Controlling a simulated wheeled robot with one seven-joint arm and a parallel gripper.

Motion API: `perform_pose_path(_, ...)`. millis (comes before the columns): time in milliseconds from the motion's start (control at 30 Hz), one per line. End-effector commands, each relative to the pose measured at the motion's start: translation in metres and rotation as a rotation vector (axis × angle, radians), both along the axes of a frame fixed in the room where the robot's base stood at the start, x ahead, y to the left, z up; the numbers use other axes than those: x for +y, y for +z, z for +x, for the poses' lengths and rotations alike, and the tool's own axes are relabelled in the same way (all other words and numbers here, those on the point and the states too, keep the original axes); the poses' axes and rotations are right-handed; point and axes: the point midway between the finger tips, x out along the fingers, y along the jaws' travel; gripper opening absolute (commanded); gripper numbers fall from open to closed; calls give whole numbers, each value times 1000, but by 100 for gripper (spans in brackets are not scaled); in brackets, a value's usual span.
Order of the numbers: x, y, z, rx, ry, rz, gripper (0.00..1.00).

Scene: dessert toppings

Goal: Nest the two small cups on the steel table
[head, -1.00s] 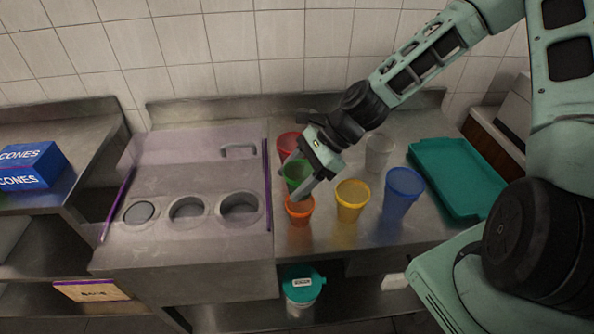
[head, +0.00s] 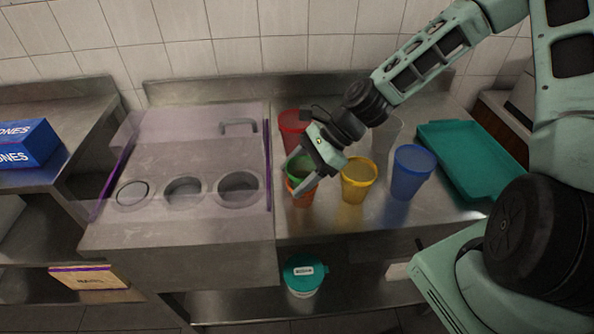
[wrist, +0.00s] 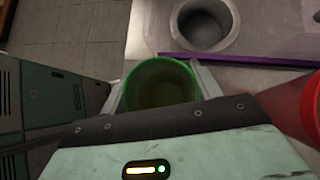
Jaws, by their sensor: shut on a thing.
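The small green cup (head: 299,165) is held upright between the fingers of my gripper (head: 304,180). In the wrist view I look down into the open green cup (wrist: 127,90), with a finger at each side. The small orange cup (head: 302,199) stands on the steel table (head: 330,222) directly under the green one. The green cup's lower part is hidden by the orange cup's rim and my finger, so it appears at least partly inside. I cannot tell how deep it sits. The orange cup does not show in the wrist view.
A red cup (head: 291,122) stands close behind, partly covered by my gripper. A teal tray (head: 470,165) lies far right. The topping counter (head: 180,235) is left.

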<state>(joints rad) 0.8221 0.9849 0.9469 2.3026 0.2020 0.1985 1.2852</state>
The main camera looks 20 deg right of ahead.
Motion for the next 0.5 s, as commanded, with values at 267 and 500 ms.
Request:
perform_pose_path(267,0,-3,0,-1,1,0,41)
perform_pose_path(500,0,-3,0,-1,1,0,88)
